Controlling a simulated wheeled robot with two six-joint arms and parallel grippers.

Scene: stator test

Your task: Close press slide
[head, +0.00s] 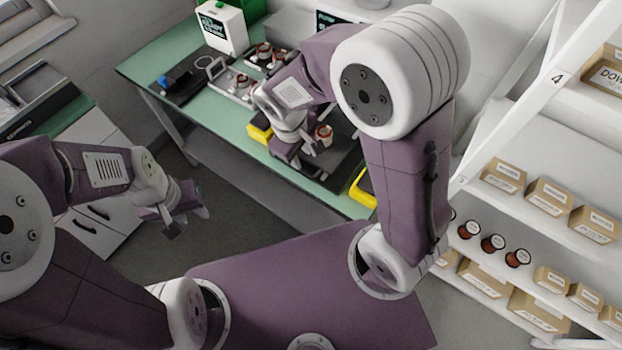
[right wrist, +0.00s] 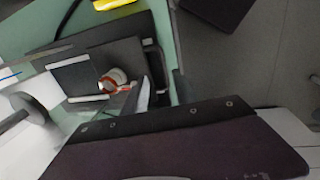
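The dark press slide (head: 338,160) lies on the green table, partly hidden by my right arm. A copper-coloured stator (head: 325,133) sits on it. In the right wrist view the dark slide plate (right wrist: 75,76) shows with the white and orange stator (right wrist: 117,80) and a dark handle (right wrist: 154,66) at its right end. My right gripper (head: 296,150) is over the near side of the slide; its fingers (right wrist: 160,92) look apart, close to the handle. Contact cannot be told. My left gripper (head: 186,212) is open and empty above the floor, left of the table.
Yellow blocks (head: 260,133) (head: 363,187) flank the slide. A tray with stators (head: 236,86) and a white box (head: 221,27) stand farther back on the table. A white shelf (head: 520,205) with boxes is at the right. Floor left of the table is clear.

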